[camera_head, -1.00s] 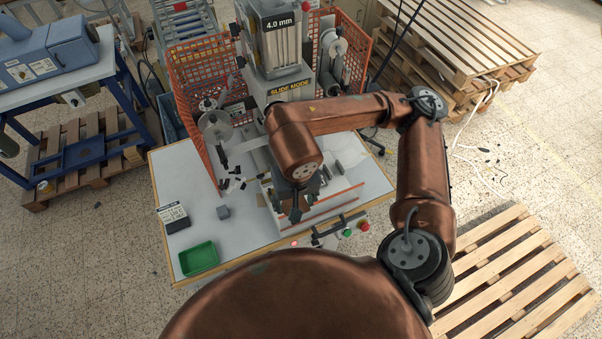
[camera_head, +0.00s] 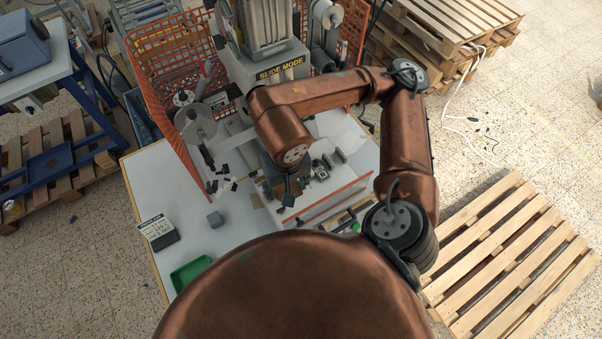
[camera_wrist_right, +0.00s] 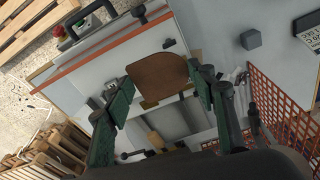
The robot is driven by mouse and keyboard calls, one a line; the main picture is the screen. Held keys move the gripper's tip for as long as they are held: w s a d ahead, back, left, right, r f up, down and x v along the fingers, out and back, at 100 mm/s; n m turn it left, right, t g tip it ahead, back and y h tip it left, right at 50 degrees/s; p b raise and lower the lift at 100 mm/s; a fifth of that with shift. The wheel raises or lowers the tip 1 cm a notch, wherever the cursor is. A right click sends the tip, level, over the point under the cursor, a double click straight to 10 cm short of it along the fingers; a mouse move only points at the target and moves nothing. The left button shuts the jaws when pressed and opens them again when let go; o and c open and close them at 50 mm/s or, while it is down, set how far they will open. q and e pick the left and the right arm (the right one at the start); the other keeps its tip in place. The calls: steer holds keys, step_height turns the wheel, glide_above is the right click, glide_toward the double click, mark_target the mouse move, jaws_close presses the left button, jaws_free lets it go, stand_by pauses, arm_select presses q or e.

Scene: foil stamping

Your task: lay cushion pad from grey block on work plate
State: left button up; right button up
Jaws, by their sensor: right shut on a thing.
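My right gripper (camera_wrist_right: 160,79) is shut on a brown, rounded pad, the cushion pad (camera_wrist_right: 157,75), which spans between its two green fingers. In the head view the right gripper (camera_head: 287,192) hangs above the table in front of the press, and its own arm hides most of it and the pad. The small grey block (camera_head: 215,219) stands bare on the table to the left of the gripper; it also shows in the right wrist view (camera_wrist_right: 250,39). A pale plate under the pad is partly covered, and I cannot tell for sure that it is the work plate. My left gripper is out of view.
The press (camera_head: 266,73) stands behind, with orange mesh guards (camera_head: 170,65) beside it. An orange-edged rail (camera_head: 326,203) runs along the right front. A green tray (camera_head: 190,272) and a labelled box (camera_head: 158,232) are at left. The left table area is mostly clear.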

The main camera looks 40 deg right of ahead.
steer(key=shift+w+f, duration=0.15)
steer(key=shift+f, duration=0.55)
steer(key=shift+w+d+f+b, duration=0.1)
steer(key=shift+b, duration=0.2)
steer(key=w+d+f+p, duration=0.1)
steer(key=w+d+f, duration=0.1)
steer(key=d, duration=0.1)
steer(key=w+d+f+p, duration=0.2)
steer(key=d+f, duration=0.1)
steer(key=d, duration=0.1)
steer(key=w+d+f+p, duration=0.1)
steer(key=w+d+f, duration=0.1)
steer(key=d+f, duration=0.1)
steer(key=shift+w+d+f, duration=0.15)
steer(key=shift+w+d, duration=0.1)
steer(key=shift+d, duration=0.1)
steer(key=shift+w+d+f+p, duration=0.2)
steer(key=shift+d+f+p, duration=0.15)
steer(key=shift+f, duration=0.2)
step_height(320, 180, down, 3)
steer(key=shift+w+d+p, duration=0.1)
steer(key=shift+d+p, duration=0.05)
steer(key=shift+p, duration=0.7)
steer(key=shift+f, duration=0.2)
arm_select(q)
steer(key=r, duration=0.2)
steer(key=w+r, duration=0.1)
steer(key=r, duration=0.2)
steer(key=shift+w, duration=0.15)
